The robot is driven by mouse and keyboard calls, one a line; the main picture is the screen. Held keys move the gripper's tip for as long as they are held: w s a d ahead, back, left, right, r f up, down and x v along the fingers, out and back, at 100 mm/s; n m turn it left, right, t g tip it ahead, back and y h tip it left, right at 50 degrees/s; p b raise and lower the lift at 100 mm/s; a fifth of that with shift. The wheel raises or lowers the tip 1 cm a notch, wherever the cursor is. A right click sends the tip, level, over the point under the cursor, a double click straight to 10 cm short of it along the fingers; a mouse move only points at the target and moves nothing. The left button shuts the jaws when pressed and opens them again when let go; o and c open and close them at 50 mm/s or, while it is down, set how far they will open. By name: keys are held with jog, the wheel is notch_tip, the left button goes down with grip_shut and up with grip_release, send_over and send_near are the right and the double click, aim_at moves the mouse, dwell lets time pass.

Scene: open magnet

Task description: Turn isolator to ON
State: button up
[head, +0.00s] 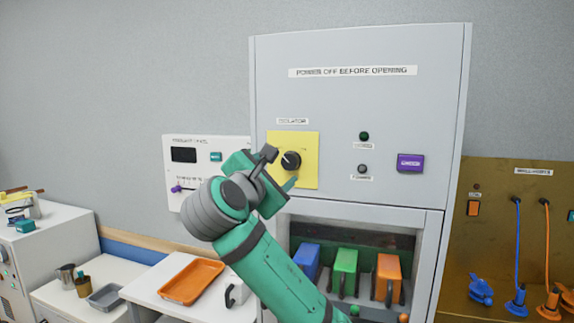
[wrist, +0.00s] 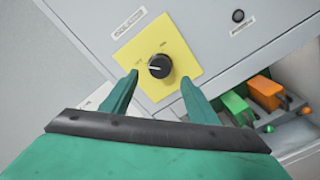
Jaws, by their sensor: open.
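The isolator is a black rotary knob (head: 291,160) on a yellow square plate (head: 307,143), on the grey cabinet's front under an "ISOLATOR" label (head: 292,121). In the wrist view the knob (wrist: 159,66) has a pale pointer line and small marks on the plate near it, too blurred to read surely. My gripper (head: 281,168) is open in front of the plate. In the wrist view its two green fingers (wrist: 158,88) stand apart, one to each side below the knob. Nothing is between them, and I cannot tell whether either touches the plate.
A purple button (head: 410,162) and two small dark lamps (head: 364,136) are right of the plate. Below is an open bay with blue, green and orange blocks (head: 345,266). A white panel (head: 190,150) is at left. An orange tray (head: 192,281) lies on the bench.

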aim_at(288, 163)
jog(key=x, duration=0.7)
jog(key=shift+f, duration=0.1)
jog(key=shift+c, duration=0.2)
jog(key=c, duration=1)
